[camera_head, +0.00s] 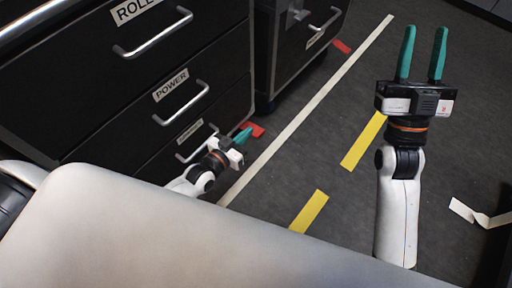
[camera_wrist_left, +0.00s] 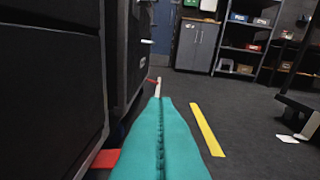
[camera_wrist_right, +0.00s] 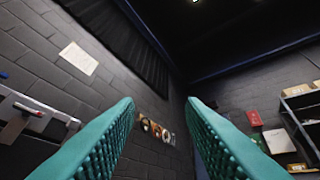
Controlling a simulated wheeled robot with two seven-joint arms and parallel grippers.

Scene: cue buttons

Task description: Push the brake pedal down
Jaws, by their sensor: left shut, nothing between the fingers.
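A red brake pedal (camera_head: 257,129) sticks out low at the near black cabinet's corner, close to the floor. It also shows in the left wrist view (camera_wrist_left: 105,158), just left of my fingers. My left gripper (camera_head: 244,135) is shut and empty, its teal fingertips right beside the pedal. I cannot tell whether they touch it, or whether the pedal is up or down. A second red pedal (camera_head: 341,46) sits low at the farther cabinet. My right gripper (camera_head: 423,40) is open and empty, raised over the floor at the right; its spread fingers fill its wrist view (camera_wrist_right: 163,105).
The near black cabinet (camera_head: 95,95) has drawers with metal handles, close beside my left arm. A farther cabinet (camera_head: 290,50) stands behind it. Shelves (camera_wrist_left: 245,45) stand far off.

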